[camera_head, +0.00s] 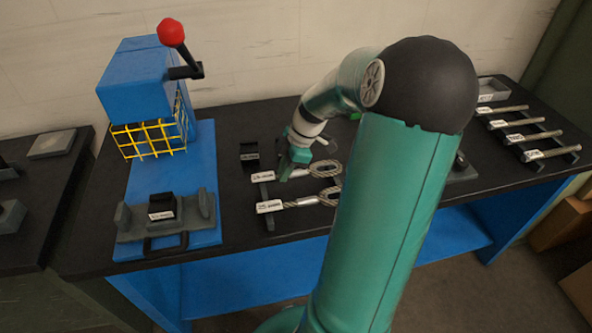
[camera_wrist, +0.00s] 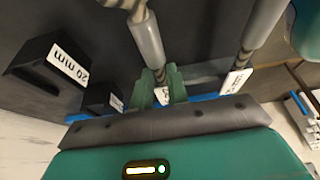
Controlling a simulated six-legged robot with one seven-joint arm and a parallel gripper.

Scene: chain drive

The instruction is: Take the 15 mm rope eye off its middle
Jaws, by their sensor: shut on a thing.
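Two wire rope eyes lie side by side on a small dark rack in the head view, the far one (camera_head: 326,169) and the near one (camera_head: 330,198), their loops to the right and white labels at their left ends. The label sizes are too small to read there. My gripper (camera_head: 286,171) is at the far rope eye, pointing down. In the wrist view my gripper (camera_wrist: 161,86) is shut on the rope of this eye (camera_wrist: 148,42), just beyond its grey metal sleeve. Its label is partly hidden between the fingers. The other rope eye (camera_wrist: 246,55) lies to the right, apart from the fingers.
A black block (camera_wrist: 48,68) labelled 20 mm stands left in the wrist view. A blue press (camera_head: 140,80) with a red-knobbed lever and yellow guard stands left in the head view. Several labelled rods (camera_head: 530,135) lie on a rack at the far right.

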